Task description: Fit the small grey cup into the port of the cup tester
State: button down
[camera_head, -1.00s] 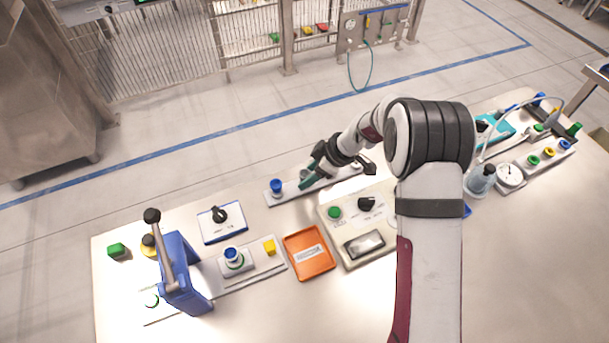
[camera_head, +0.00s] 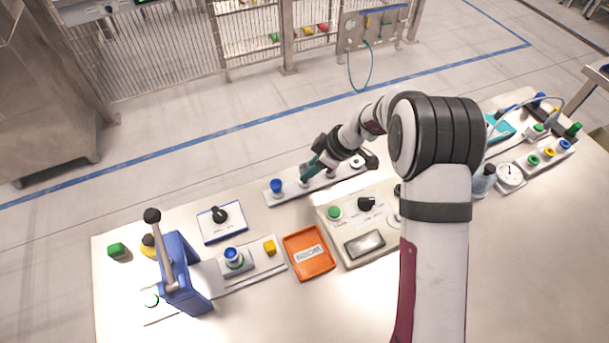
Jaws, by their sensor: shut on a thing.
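My gripper (camera_head: 313,170) is at the long pale strip (camera_head: 290,191) near the far edge of the table. Its teal-tipped fingers are shut on what seems to be the small grey cup, which is too small and too covered by the fingers to make out. A blue cup (camera_head: 276,185) stands upright on the strip's left end, left of my gripper. The cup tester appears to be the beige box (camera_head: 335,238) with a green button, a black knob and a dark window, nearer than the gripper. My arm covers its right side, and its port is not clear.
An orange tray (camera_head: 327,267) lies left of the box. A round gauge (camera_head: 510,175) stands at right. The front right table is bare.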

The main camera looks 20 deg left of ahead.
jog(key=shift+r, duration=1.4)
jog(key=w+d+r+m+t+h, duration=0.1)
jog(key=d+r+m, duration=0.15)
jog(key=d, duration=0.55)
jog(key=w+d+r+m+t, duration=0.1)
jog(key=w+d+m+t, duration=0.1)
jog(key=d+m, duration=0.35)
jog(key=w+d+r+m+t+h, duration=0.1)
jog(key=d, duration=0.9)
jog(key=shift+a+f, duration=0.15)
jog(key=shift+f, duration=1.15)
jog(key=shift+a+f, duration=0.15)
jog(key=shift+f, duration=1.1)
jog(key=c, duration=1.2)
grip_release()
grip_shut()
jog(key=shift+s, duration=0.1)
